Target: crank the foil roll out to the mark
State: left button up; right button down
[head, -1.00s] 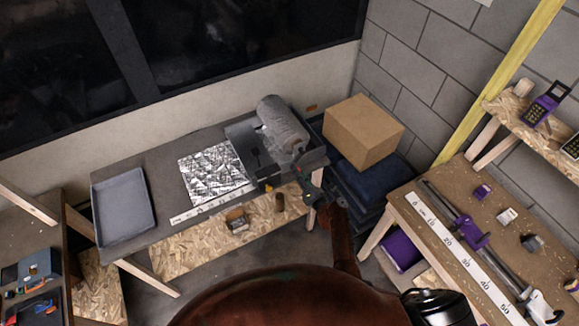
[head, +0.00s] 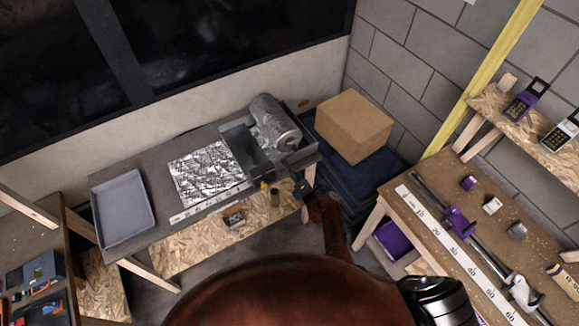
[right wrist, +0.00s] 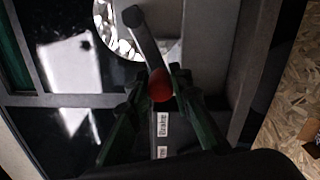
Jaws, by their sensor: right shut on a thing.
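The foil roll (head: 276,122) lies in a grey dispenser (head: 240,140) at the right end of the far bench. A crinkled silver foil sheet (head: 203,172) extends left from it, beside a white marked strip (head: 210,204). My right gripper (head: 289,178) is at the dispenser's front right side. In the right wrist view, its green fingers (right wrist: 160,88) are shut on the red crank knob (right wrist: 160,85), at the end of a dark crank arm (right wrist: 146,38). The mark the foil is to reach cannot be made out. My left gripper is not in view.
A grey tray (head: 123,203) lies at the bench's left end. A cardboard box (head: 353,125) on dark blue crates (head: 365,170) stands right of the dispenser. Small items (head: 234,216) lie on the lower shelf. Another bench (head: 400,205) with a numbered scale is at right.

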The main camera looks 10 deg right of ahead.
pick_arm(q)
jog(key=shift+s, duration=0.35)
pick_arm(e)
jog(key=c, duration=1.7)
grip_release()
jog(key=shift+c, duration=0.2)
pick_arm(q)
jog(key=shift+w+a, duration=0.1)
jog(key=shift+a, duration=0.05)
pick_arm(e)
jog(key=shift+s+d, duration=0.15)
jog(key=shift+s, duration=0.15)
jog(key=v, duration=0.7)
jog(key=shift+w, duration=0.1)
